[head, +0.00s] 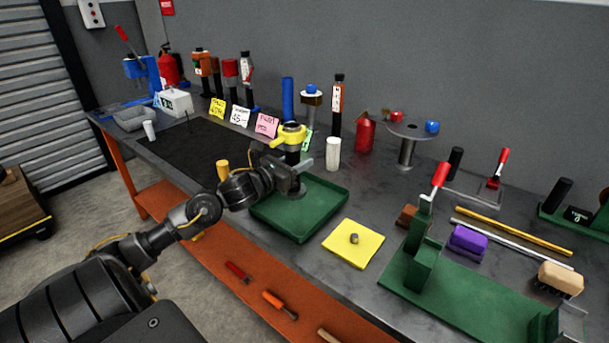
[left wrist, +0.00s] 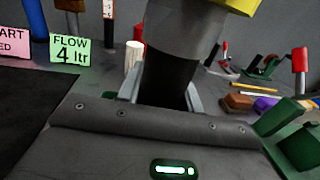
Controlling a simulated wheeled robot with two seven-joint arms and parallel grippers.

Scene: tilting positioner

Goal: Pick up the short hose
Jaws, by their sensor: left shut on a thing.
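My left gripper (head: 294,178) reaches in over the green tray (head: 328,213) and is shut on a dark upright cylinder (head: 292,158). This cylinder has a grey collar and a yellow top piece (head: 289,134). In the left wrist view the dark cylinder (left wrist: 168,82) stands between the two fingers, its lower end hidden behind the gripper body. I cannot tell for sure whether this is the short hose, or whether it touches the tray. My right gripper is not in view.
A white cylinder (head: 333,154) stands behind the tray. A yellow pad (head: 353,244) with a small grey part lies to its right. A green fixture (head: 425,262) stands farther right. Colored label cards (head: 240,116) line the back. A black mat (head: 195,145) lies left.

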